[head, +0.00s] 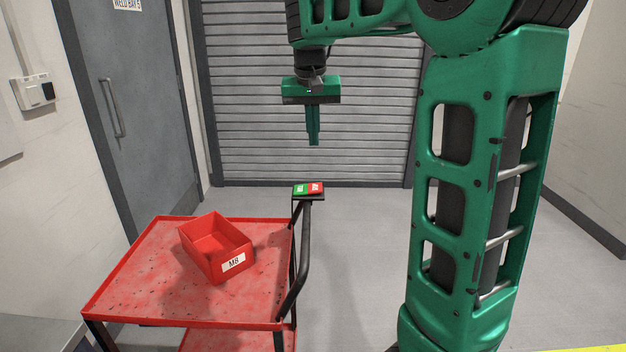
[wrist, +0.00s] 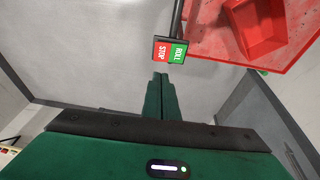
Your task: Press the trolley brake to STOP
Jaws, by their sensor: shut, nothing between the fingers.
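The brake pedal (head: 308,189) is a small rocker plate with a green half and a red half, at the top of the black handle at the trolley's right side. In the wrist view the brake (wrist: 170,51) shows its red half marked STOP and its green half marked ROLL. Which half is pressed down I cannot tell. The red trolley (head: 130,285) stands at the lower left. My gripper (head: 314,142) points down, shut and empty, above the brake and apart from it. In the wrist view my gripper's fingertips (wrist: 160,76) show just below the brake in the picture.
A red bin (head: 215,250) labelled M8 sits on the trolley's top tray. Behind are a grey roller shutter (head: 300,165) and a grey door (head: 135,100). A switch box (head: 38,92) is on the left wall. The floor (head: 365,260) right of the trolley is clear.

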